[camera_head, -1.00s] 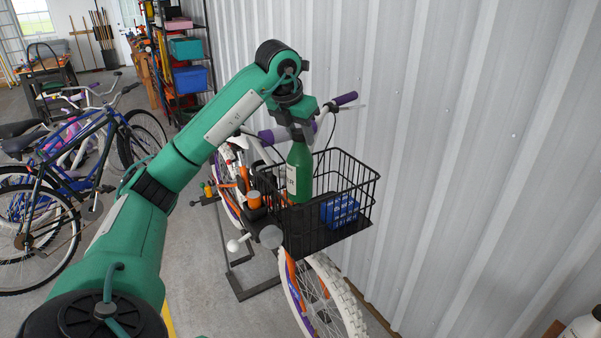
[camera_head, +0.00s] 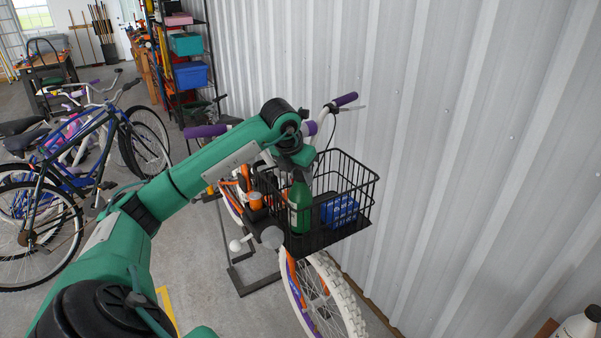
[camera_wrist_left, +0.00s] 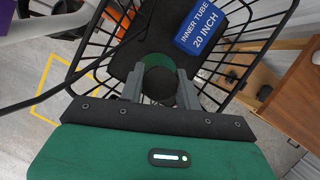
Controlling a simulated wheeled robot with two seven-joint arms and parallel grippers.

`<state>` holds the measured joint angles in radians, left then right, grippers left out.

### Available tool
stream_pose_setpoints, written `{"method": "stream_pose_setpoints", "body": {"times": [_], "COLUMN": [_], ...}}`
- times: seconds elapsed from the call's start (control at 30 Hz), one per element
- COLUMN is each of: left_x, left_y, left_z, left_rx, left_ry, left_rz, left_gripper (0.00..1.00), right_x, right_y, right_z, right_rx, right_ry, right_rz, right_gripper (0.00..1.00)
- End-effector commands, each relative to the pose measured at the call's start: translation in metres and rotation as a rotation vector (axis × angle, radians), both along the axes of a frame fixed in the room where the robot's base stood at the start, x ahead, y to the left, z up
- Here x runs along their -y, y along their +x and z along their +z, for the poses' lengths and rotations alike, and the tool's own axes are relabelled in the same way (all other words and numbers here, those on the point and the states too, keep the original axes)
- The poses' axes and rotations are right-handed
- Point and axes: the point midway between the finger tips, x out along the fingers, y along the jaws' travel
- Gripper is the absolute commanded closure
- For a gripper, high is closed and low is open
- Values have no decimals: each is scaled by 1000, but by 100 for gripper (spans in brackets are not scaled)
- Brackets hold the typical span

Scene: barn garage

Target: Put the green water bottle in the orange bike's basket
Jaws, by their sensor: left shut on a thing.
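The green water bottle (camera_head: 299,206) is upright inside the black wire basket (camera_head: 361,213) on the front of the orange bike (camera_head: 289,268). In the left wrist view the bottle (camera_wrist_left: 156,60) is seen from above, between the fingers. My left gripper (camera_wrist_left: 160,88) is shut on its dark top; the gripper also shows above the bottle in the head view (camera_head: 298,168). Whether the bottle's base touches the basket floor, I cannot tell. My right gripper is not in view.
A blue inner tube box (camera_head: 340,210) lies in the basket, right of the bottle; it shows in the wrist view (camera_wrist_left: 200,27) too. A corrugated wall (camera_head: 440,150) stands close on the right. Other bikes (camera_head: 60,180) stand at left. A white bottle (camera_head: 578,326) is at lower right.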

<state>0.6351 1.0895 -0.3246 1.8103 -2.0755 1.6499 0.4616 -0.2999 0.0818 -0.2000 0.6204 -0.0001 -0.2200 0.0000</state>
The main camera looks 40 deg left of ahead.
Motion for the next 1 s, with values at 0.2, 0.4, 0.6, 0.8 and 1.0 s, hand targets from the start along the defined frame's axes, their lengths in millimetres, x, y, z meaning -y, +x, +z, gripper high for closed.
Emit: {"method": "stream_pose_setpoints", "body": {"times": [0.2, 0.4, 0.6, 0.8, 1.0], "left_x": [0, 0, 0, 0, 0], "left_y": [0, 0, 0, 0, -2], "left_z": [-4, -6, -7, -7, 1], "left_rx": [4, 3, 1, 1, 4], "left_ry": [0, -1, 0, 0, 1], "left_rz": [0, 0, 0, 0, 0], "left_gripper": [100, 100, 45, 45, 45], "right_x": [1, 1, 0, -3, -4], "right_y": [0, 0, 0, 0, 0], "right_z": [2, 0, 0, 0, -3], "right_rx": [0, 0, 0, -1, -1], "right_ry": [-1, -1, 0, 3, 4], "right_rz": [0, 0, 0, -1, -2], "right_gripper": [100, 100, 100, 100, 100]}}
